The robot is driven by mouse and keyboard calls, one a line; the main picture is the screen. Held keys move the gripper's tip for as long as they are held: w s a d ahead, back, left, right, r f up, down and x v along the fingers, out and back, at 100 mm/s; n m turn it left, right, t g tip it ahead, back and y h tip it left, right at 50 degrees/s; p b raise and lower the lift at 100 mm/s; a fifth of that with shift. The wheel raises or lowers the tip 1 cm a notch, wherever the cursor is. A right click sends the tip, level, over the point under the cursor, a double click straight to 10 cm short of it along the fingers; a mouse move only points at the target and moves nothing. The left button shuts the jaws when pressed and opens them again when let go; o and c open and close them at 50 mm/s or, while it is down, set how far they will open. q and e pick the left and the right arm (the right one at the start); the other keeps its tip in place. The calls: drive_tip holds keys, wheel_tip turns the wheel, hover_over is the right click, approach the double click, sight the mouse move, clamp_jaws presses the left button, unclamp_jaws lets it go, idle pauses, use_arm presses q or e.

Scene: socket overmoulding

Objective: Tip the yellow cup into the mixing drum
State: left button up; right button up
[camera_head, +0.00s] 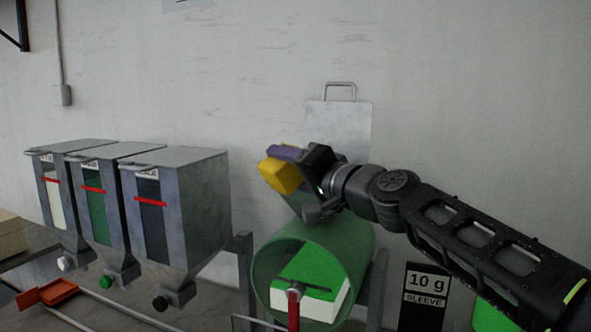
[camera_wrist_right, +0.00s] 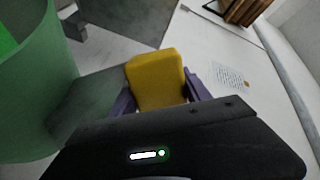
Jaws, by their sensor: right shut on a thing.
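The yellow cup (camera_head: 280,176) is held in my right gripper (camera_head: 290,160), above the mixing drum. The same cup (camera_wrist_right: 156,79) shows in the right wrist view between the purple fingers of the gripper (camera_wrist_right: 160,90), which are shut on it. The cup is tilted in the head view; its inside is hidden. The mixing drum (camera_head: 351,238) is a green see-through cylinder on its side, with its round opening facing me and bright green and white stuff inside. The drum (camera_wrist_right: 35,95) is at the left in the right wrist view. My left gripper is out of view.
Three grey metal hoppers (camera_head: 205,200) with red bands stand at the left, with knobs below. An orange-red scoop-like tray (camera_head: 50,292) lies under them. A black "10 g SLEEVE" sign (camera_head: 424,292) stands right of the drum. A grey plate with a handle (camera_head: 350,118) is behind the gripper.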

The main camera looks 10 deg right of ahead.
drive_tip(key=shift+w+f, duration=0.1)
drive_tip(key=shift+f, duration=0.2)
